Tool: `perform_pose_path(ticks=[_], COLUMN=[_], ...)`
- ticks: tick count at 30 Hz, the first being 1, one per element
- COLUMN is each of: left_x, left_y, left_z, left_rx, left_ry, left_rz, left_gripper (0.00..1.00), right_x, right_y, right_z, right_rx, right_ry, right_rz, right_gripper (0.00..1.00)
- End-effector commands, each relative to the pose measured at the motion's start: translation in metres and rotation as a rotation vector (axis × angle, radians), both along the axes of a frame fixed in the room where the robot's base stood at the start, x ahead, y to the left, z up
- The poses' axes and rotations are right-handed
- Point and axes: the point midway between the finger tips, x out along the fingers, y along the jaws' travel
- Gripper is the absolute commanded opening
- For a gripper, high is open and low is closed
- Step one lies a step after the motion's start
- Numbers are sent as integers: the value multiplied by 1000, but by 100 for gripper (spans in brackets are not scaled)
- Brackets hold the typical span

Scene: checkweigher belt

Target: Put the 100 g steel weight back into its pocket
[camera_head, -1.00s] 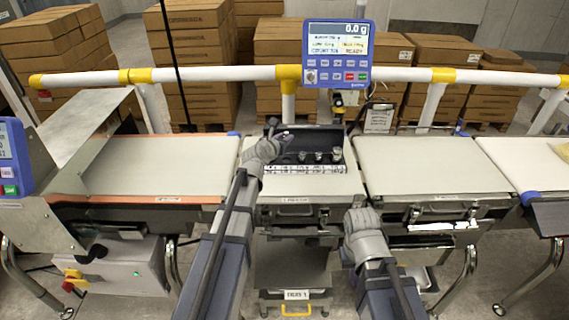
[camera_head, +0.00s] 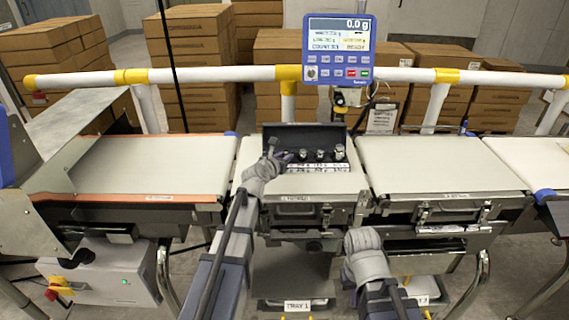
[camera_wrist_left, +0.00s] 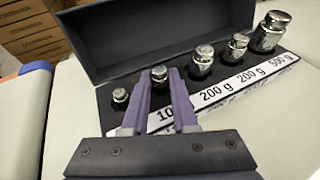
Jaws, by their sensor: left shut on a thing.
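The open dark weight case (camera_head: 303,134) stands on the middle platform, and its lid is raised at the back. My left gripper (camera_wrist_left: 160,76) has its two purple fingers shut on a small shiny steel weight (camera_wrist_left: 159,74), upright in the second position from the left in the wrist view. The label in front of it starts with "10"; the fingers hide the rest. The weight is at or just above its pocket; I cannot tell whether it touches the bottom. The left gripper also shows in the head view (camera_head: 284,158). My right gripper (camera_head: 362,240) hangs at the front, its fingers unclear.
A smaller weight (camera_wrist_left: 120,95) stands left of the fingers. Weights labelled 200 g (camera_wrist_left: 203,62), 200 g (camera_wrist_left: 236,47) and 500 g (camera_wrist_left: 270,32) stand to the right. Belts flank the platform left (camera_head: 150,165) and right (camera_head: 430,165). The display (camera_head: 338,48) reads 0.0 g.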

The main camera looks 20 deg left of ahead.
Motion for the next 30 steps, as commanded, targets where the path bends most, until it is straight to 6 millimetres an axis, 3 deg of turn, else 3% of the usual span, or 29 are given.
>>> perform_pose_path(ticks=[23, 24, 30], left_x=[-1, -2, -2], left_y=[0, 0, 0], left_z=[-14, -14, -15], left_rx=[7, 7, 8], left_ry=[5, 5, 5], left_rz=[-3, -3, -4], left_gripper=[0, 30, 52], right_x=[0, 0, 0], right_y=[0, 0, 0], right_z=[-13, -13, -14], right_rx=[0, 0, 0], right_ry=[0, 0, 0], right_rz=[0, 0, 0], right_gripper=[0, 0, 0])
